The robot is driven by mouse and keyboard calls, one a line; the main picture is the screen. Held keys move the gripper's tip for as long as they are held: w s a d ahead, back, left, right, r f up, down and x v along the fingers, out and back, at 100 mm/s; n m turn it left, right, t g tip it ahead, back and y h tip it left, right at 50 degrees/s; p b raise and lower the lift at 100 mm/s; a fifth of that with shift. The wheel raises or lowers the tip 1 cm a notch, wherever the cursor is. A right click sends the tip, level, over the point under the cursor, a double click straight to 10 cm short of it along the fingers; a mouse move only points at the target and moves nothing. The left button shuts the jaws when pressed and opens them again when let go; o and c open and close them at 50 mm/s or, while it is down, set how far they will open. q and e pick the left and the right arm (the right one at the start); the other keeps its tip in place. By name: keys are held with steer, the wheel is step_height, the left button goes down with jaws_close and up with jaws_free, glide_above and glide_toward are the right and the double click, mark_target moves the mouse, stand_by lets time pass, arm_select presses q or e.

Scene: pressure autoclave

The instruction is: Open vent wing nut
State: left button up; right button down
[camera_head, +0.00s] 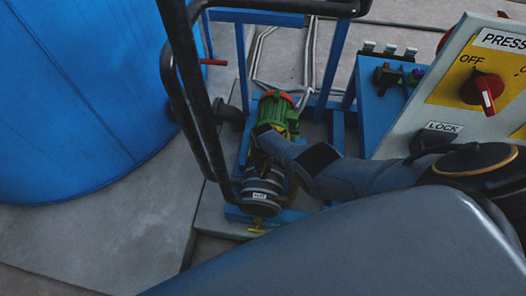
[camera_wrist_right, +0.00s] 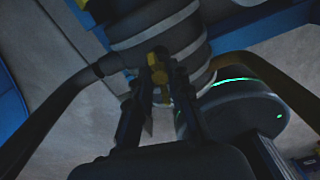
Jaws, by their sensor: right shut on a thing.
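The small yellow wing nut (camera_wrist_right: 158,75) shows in the wrist view, in front of a dark, light-banded cylinder (camera_wrist_right: 150,35). My right gripper (camera_wrist_right: 158,82) has its two black fingers on either side of the wing nut and is shut on it. In the head view my right arm reaches in from the right over the green motor (camera_head: 277,110); its fingertips are not clear there. A dark banded body (camera_head: 264,186) with a small white label lies below the motor. A small yellow piece shows at its lower end; I cannot tell whether it is the wing nut. My left gripper is out of sight.
A large blue tank (camera_head: 75,100) stands at the left. Black bent pipes (camera_head: 195,105) run close beside the motor. A control panel (camera_head: 445,95) with a red knob (camera_head: 482,90) stands at the right. Blue frame bars surround the motor. Bare grey floor lies at the lower left.

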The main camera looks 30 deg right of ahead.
mark_target(263, 170)
steer(key=n, duration=0.5)
steer(key=shift+b, duration=0.35)
stand_by(0.4)
steer(key=c, duration=1.2)
jaws_free()
steer(key=shift+r, duration=0.1)
steer(key=shift+w+r, duration=0.1)
steer(key=shift+r, duration=5.8)
